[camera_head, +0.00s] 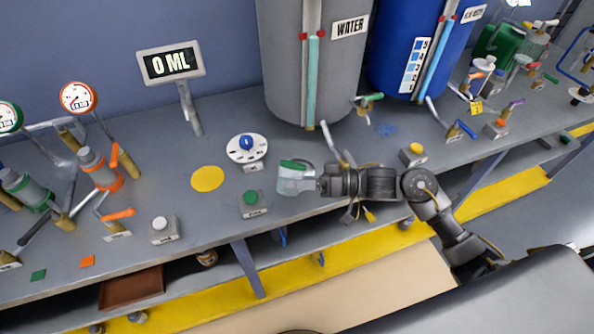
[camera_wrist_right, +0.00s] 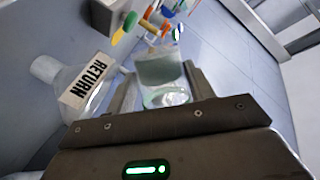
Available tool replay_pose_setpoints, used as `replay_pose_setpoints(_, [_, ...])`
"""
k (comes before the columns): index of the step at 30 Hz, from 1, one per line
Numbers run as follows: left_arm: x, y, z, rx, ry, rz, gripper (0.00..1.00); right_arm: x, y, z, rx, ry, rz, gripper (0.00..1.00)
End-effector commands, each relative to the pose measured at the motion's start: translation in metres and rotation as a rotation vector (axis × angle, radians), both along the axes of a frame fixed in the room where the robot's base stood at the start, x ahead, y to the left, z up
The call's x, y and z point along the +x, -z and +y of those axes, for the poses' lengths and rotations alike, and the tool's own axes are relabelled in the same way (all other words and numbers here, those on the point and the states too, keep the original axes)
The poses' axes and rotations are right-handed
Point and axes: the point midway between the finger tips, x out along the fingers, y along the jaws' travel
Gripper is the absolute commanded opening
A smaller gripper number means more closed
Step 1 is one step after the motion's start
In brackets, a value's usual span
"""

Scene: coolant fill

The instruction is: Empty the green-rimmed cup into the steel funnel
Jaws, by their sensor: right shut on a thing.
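The green-rimmed cup (camera_head: 295,182) is clear, with a green edge at its top and pale liquid inside. It looks about upright over the bench, left of the right gripper. My right gripper (camera_head: 320,183) is shut on it. In the right wrist view the cup (camera_wrist_right: 161,72) sits between the fingers of the right gripper (camera_wrist_right: 160,92). A pale, funnel-like piece (camera_wrist_right: 50,70) with a RETURN label stands left of the cup there; I cannot tell if it is the steel funnel. No steel funnel is clear in the head view. My left gripper is not in view.
A grey WATER tank (camera_head: 285,60) and a blue tank (camera_head: 395,50) stand behind. A display (camera_head: 171,63) reads 0 ML. A blue knob (camera_head: 246,142), green button (camera_head: 250,198) and yellow disc (camera_head: 208,178) are near the cup. Valves and gauges crowd the left.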

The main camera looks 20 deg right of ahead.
Motion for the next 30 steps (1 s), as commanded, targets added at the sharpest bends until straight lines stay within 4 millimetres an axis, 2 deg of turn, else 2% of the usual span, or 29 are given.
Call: replay_pose_setpoints(30, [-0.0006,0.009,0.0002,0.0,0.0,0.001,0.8,0.0006,0.0032,0.0005,0.076,0.0,0.114,0.29])
